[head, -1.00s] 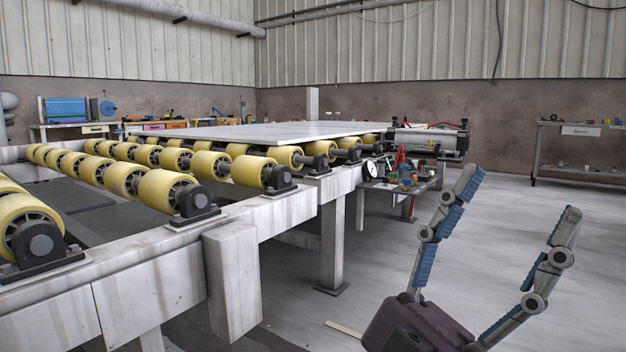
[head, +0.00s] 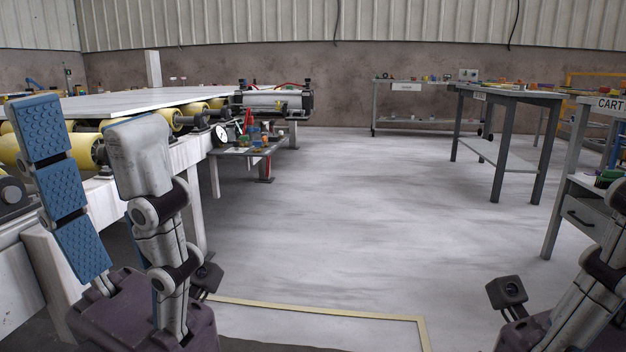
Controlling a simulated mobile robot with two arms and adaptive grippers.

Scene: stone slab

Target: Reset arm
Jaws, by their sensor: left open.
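My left gripper (head: 88,125) stands upright at the left of the head view. Its two fingers are spread, with blue ribbed pads showing on one finger, and nothing is between them. It is in front of the roller table and hides part of it. My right gripper (head: 590,285) is only partly in view at the lower right corner. Part of a finger and its dark body show, and its fingertips are cut off by the frame edge. The pale stone slab (head: 130,101) lies flat on the yellow rollers (head: 172,118), beyond my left gripper.
A small side table (head: 240,151) with tools stands beside the roller table. A grey workbench (head: 510,97) and a bench marked CART (head: 585,110) stand at the right. A shelf table (head: 420,82) is at the back wall. The middle floor (head: 350,200) is clear.

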